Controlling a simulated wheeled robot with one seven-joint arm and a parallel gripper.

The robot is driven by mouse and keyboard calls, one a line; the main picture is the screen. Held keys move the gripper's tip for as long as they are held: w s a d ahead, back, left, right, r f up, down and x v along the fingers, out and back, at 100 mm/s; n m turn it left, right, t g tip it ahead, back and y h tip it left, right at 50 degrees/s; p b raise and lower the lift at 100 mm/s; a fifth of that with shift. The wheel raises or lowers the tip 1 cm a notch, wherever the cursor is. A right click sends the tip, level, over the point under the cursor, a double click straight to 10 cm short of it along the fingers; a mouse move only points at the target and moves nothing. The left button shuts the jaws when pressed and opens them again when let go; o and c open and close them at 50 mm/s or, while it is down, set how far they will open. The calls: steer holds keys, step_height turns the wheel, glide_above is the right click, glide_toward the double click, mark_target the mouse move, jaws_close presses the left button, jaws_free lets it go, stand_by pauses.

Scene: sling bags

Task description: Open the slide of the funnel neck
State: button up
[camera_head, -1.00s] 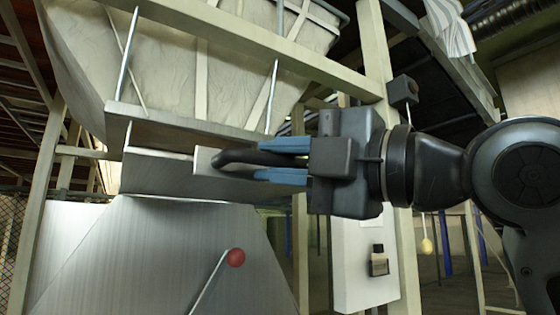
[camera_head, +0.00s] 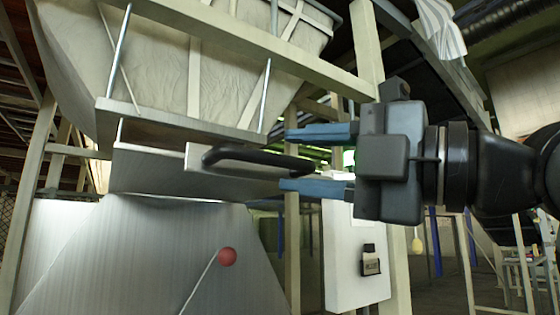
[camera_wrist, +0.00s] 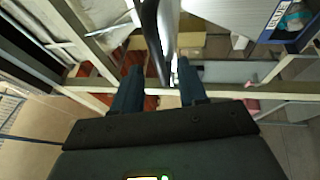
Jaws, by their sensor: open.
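The funnel neck (camera_head: 150,170) is a metal box section under the pale hopper bag in the head view. Its slide (camera_head: 196,157) is a flat metal plate with a black curved handle (camera_head: 258,156) on its right part. My gripper (camera_head: 284,159) is open at the right end of the handle. Its two blue fingers lie above and below the handle's end in the picture, with gaps on both sides. In the wrist view the dark handle (camera_wrist: 152,38) runs between the spread fingers. How far the slide is drawn out is hard to tell.
The funnel's lower metal cone (camera_head: 140,250) carries a rod with a red ball (camera_head: 227,257). A pale beam (camera_head: 290,62) crosses above my gripper. A pale post with a white box (camera_head: 352,255) stands below and behind it.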

steer(key=shift+v, duration=1.55)
